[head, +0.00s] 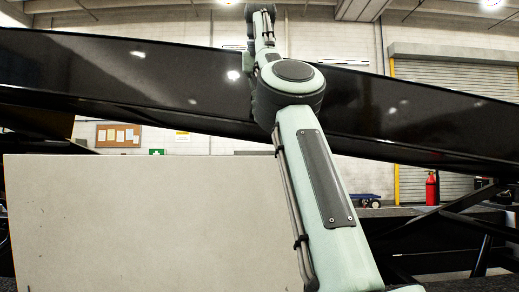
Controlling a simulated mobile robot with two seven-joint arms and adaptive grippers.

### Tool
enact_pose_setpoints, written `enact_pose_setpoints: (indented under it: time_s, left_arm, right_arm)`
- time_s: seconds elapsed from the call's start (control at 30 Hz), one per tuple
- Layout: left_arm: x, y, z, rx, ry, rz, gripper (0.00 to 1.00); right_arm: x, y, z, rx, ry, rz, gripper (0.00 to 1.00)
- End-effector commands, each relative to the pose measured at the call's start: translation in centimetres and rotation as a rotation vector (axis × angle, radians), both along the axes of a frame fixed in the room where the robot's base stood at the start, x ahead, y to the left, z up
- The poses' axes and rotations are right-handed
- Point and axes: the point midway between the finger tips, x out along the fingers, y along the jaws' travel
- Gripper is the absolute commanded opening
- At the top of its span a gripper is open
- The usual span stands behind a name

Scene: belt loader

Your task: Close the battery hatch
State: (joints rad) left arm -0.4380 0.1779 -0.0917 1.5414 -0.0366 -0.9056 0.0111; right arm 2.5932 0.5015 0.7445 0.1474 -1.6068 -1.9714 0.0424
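A large flat pale grey panel (140,220) fills the lower left; it looks like the battery hatch lid, standing raised, but its hinge and the opening are not visible. A pale green arm of mine comes in from the bottom right, crosses the panel's right edge and reaches up to the top edge of the head view. Its gripper does not show. My other arm and its gripper are not in view. I cannot tell whether the arm touches the panel.
The loader's long black beam (120,75) slopes across the view behind the arm. Dark frame bars (450,225) stand at the lower right. A red fire extinguisher (432,188), a blue cart (367,199) and a roller shutter (455,80) are far behind.

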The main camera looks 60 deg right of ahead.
Motion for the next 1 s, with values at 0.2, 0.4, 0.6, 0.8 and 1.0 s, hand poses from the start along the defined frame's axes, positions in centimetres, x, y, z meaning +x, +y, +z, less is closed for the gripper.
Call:
enact_pose_setpoints:
  time_s: [0.2, 0.4, 0.6, 0.8, 1.0]
  left_arm:
    - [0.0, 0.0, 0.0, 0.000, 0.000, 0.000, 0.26]
    - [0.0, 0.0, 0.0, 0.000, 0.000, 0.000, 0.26]
    - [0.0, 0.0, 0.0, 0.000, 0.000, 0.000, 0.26]
    - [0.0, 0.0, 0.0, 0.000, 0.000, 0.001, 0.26]
    - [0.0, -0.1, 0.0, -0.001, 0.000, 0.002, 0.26]
  right_arm:
    - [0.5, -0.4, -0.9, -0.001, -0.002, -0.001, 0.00]
    - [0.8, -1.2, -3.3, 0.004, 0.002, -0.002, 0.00]
    - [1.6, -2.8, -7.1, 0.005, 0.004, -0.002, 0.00]
    - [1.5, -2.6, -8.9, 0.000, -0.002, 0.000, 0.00]
    - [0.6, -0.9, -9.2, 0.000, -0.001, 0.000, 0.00]
